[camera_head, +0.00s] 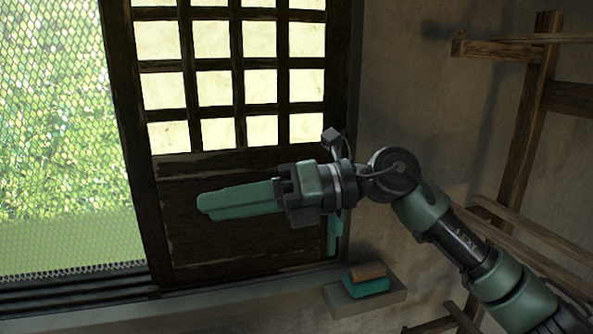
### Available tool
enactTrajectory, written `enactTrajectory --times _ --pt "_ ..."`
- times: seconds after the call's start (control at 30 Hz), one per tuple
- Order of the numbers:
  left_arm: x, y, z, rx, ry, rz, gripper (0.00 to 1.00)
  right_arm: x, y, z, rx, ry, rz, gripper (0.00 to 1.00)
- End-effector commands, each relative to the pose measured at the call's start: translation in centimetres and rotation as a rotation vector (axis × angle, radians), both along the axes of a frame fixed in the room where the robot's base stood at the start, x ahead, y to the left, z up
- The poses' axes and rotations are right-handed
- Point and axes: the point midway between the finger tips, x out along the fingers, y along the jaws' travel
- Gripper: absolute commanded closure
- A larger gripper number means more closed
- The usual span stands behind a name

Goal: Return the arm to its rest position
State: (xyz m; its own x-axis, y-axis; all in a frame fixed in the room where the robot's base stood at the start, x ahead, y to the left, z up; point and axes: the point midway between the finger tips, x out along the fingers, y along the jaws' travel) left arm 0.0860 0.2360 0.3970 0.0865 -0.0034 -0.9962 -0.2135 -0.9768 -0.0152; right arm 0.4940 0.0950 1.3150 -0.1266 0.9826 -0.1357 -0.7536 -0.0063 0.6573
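My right arm comes in from the lower right, and its gripper (206,204) points left in front of the dark wooden door panel. The two long green fingers overlap from this side, so any gap between them cannot be told. I see nothing held between them. The gripper appears clear of the door. My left arm and gripper are not in view.
A lattice door (236,88) with pale panes stands behind the gripper, beside a mesh screen (60,130) at left. A teal block and a brown block (367,272) sit on a small ledge (385,297). A wooden rack (520,165) stands at right.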

Motion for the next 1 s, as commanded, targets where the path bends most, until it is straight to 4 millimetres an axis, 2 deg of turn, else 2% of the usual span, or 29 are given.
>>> enactTrajectory --times 0.07,0.17,0.27,0.37,0.4,0.47,0.5,0.57,0.6,0.67,0.7,0.77,0.8,0.87,0.9,1.0 --pt "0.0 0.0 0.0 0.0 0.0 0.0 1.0 -0.4 0.6 0.8 0.227 0.151 -0.022 0.62" --pt "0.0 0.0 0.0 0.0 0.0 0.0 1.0 0.9 -0.8 2.2 0.518 0.368 -0.107 0.62" --pt "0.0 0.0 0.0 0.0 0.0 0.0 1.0 3.7 -4.2 1.7 0.779 0.612 -0.245 0.62" --pt "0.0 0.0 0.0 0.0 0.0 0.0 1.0 7.1 -9.0 -1.7 1.003 0.873 -0.428 0.62" --pt "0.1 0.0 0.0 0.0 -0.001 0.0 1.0 8.2 -11.0 -3.8 1.079 0.977 -0.511 0.62" --pt "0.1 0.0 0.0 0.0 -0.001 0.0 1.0 9.4 -13.8 -7.3 1.168 1.117 -0.632 0.62" --pt "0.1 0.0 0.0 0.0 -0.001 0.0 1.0 9.9 -15.4 -9.8 1.216 1.205 -0.712 0.62" --pt "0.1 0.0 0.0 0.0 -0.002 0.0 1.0 10.1 -17.8 -13.8 1.274 1.33 -0.834 0.62" --pt "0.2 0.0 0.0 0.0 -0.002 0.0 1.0 9.9 -19.2 -16.6 1.305 1.411 -0.915 0.62" --pt "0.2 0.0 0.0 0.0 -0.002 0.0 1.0 9.1 -21.1 -20.7 1.34 1.524 -1.037 0.62" --pt "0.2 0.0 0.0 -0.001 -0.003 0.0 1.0 8.3 -22.3 -23.4 1.356 1.598 -1.121 0.62" --pt "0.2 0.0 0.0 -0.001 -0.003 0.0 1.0 6.7 -23.8 -27.4 1.371 1.706 -1.245 0.62" --pt "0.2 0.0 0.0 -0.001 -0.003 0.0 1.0 5.3 -24.7 -30.1 1.374 1.777 -1.329 0.62" --pt "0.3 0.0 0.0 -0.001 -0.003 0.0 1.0 2.9 -26.0 -33.8 1.369 1.878 -1.456 0.62" --pt "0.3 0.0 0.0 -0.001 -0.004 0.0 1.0 1.0 -26.7 -36.1 1.359 1.942 -1.543 0.62" --pt "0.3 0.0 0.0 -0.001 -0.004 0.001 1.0 -3.8 -28.0 -40.8 1.318 2.082 -1.738 0.62"
